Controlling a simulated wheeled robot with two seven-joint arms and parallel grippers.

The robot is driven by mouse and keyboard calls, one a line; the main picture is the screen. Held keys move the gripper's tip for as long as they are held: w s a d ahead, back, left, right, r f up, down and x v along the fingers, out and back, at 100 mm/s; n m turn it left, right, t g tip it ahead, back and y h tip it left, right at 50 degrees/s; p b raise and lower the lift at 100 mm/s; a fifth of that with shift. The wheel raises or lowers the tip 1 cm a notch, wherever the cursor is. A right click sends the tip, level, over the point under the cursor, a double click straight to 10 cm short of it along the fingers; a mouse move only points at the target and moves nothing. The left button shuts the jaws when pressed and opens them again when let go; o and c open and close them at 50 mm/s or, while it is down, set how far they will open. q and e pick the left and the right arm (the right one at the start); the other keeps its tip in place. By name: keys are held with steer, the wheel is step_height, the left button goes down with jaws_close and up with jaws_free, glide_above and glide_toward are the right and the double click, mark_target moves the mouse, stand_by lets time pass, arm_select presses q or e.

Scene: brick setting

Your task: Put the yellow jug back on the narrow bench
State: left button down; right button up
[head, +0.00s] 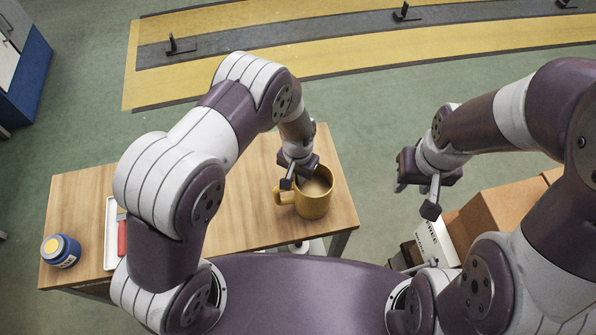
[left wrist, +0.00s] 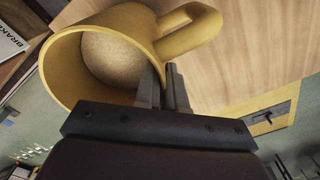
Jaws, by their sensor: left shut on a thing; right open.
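The yellow jug (head: 314,203) is upright at the right end of the wooden bench (head: 240,222), near its right edge. My left gripper (head: 297,178) is shut on the jug's rim, with the jug's handle out to the left in the head view. In the left wrist view the fingers (left wrist: 165,88) pinch the wall of the jug (left wrist: 125,25), and its pale inside shows. Whether its base touches the bench top is hard to tell. My right gripper (head: 418,183) is open and empty, to the right of the bench over the floor.
A blue jar with a yellow lid (head: 62,251) stands at the bench's left end, beside a white tray (head: 110,232) with a red item, partly hidden by my left arm. Cardboard boxes (head: 497,213) and a white box (head: 436,240) are at the right, below my right arm.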

arm_select(q)
steer(key=shift+w+f, duration=0.15)
steer(key=shift+f, duration=0.15)
steer(key=c, duration=1.3)
jaws_free()
steer(key=shift+r, duration=0.1)
steer(key=shift+o, duration=0.4)
